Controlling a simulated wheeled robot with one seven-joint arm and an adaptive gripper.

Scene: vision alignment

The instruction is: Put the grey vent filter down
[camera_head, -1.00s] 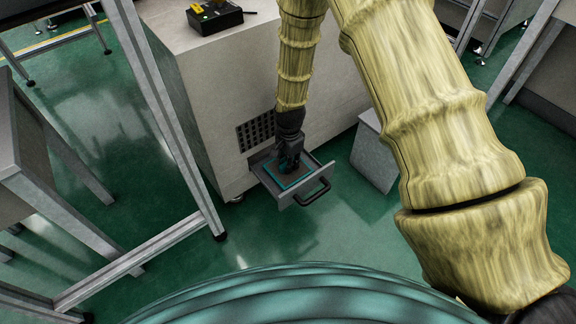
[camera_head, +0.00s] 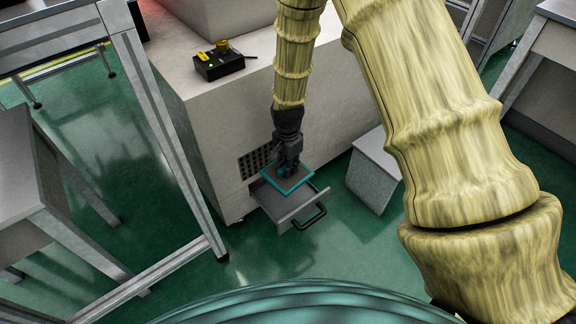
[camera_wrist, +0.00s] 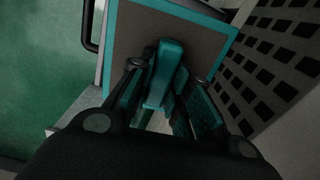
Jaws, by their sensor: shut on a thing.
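The grey vent filter (camera_head: 272,180) is a flat square panel with a teal rim and a raised teal grip on its face. My gripper (camera_head: 290,170) is shut on that grip and holds the filter above the open drawer (camera_head: 301,211). In the wrist view the filter (camera_wrist: 125,45) fills the upper middle, and my gripper (camera_wrist: 160,85) has its fingers on either side of the teal grip. The filter covers the back part of the drawer; the visible front part of the drawer is empty.
The drawer juts from a pale cabinet (camera_head: 215,130) beside a perforated vent panel (camera_head: 252,163). A grey box (camera_head: 372,183) stands right of the drawer. Green floor is clear in front.

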